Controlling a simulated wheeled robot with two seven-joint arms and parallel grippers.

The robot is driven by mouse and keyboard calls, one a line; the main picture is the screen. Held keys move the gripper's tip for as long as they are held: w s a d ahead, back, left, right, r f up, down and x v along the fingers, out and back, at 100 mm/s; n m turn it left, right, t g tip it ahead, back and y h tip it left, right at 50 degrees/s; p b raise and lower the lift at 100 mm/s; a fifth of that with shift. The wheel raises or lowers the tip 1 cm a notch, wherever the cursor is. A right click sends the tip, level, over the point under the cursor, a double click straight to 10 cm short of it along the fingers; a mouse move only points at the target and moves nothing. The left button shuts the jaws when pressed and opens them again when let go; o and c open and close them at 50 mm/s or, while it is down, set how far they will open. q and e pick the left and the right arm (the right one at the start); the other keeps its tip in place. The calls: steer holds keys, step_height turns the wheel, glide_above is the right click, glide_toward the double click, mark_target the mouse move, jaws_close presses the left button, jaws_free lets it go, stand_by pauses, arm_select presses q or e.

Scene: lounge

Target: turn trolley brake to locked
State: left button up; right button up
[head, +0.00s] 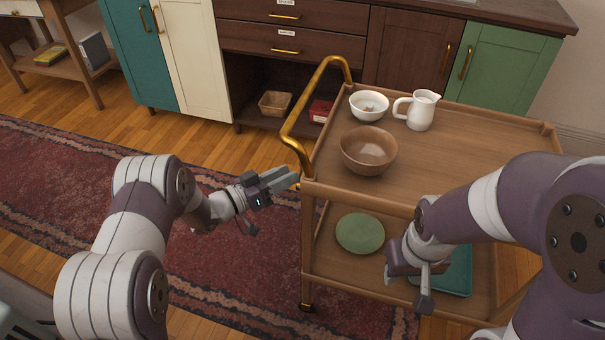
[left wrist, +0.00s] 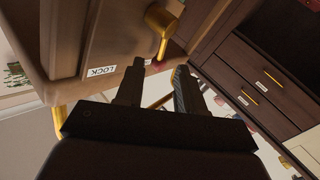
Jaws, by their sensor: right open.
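The wooden trolley (head: 470,145) stands right of centre in the head view, with a brass push handle (head: 290,125) at its left end. In the left wrist view, a brass brake lever (left wrist: 162,28) sticks out of the trolley's end panel, near a white "LOCK" label (left wrist: 101,71). My left gripper (head: 294,178) is at the trolley's left end, just below the handle. In the left wrist view its fingers (left wrist: 159,68) are apart and empty, with the lever just beyond their tips. My right gripper (head: 424,298) is open in front of the lower shelf.
A brown bowl (head: 369,152), a white bowl (head: 369,105) and a white jug (head: 421,111) stand on the top shelf. A green plate (head: 360,233) and a teal tray (head: 458,275) are on the lower shelf. Cabinets (head: 392,48) stand behind. The rug (head: 60,200) at left is clear.

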mark_target(303, 167)
arm_select(q)
steer(key=b+x, duration=0.1)
steer(key=x, duration=0.4)
steer(key=shift+w+d, duration=0.15)
steer(key=shift+d, duration=0.15)
arm_select(e)
steer(key=shift+f, duration=0.9)
